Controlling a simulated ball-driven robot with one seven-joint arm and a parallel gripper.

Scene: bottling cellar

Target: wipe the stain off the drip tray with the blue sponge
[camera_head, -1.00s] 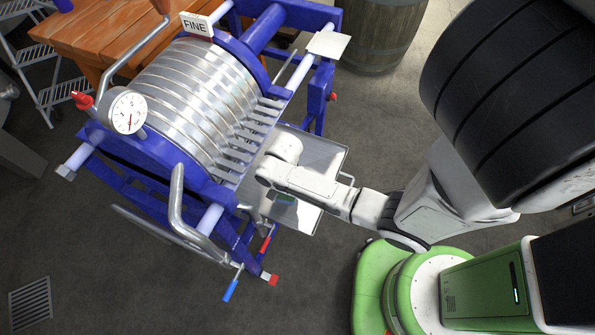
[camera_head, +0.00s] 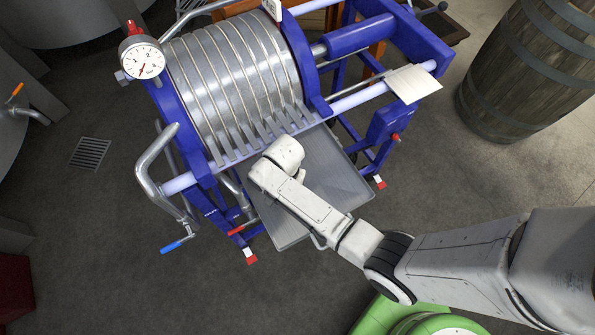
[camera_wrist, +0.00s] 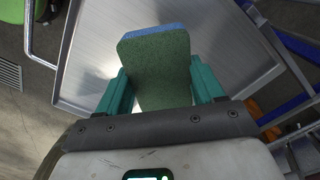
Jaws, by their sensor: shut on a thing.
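The drip tray (camera_head: 335,180) is a grey metal tray with a raised rim under the ribbed press drum. It also fills much of the wrist view (camera_wrist: 228,40). My gripper (camera_wrist: 160,88) has teal fingers shut on the sides of the blue sponge (camera_wrist: 158,62), which shows a green face and a blue far edge. The sponge is over the tray; I cannot tell whether it touches it. In the head view my arm reaches over the tray and hides the gripper and sponge. I can make out no stain; my arm and the sponge cover part of the tray.
The blue-framed press (camera_head: 240,85) stands behind the tray, with a pressure gauge (camera_head: 142,58) and a bent metal pipe (camera_head: 150,180). Blue legs and red-tipped feet flank the tray. A wooden barrel (camera_head: 525,75) is at the right.

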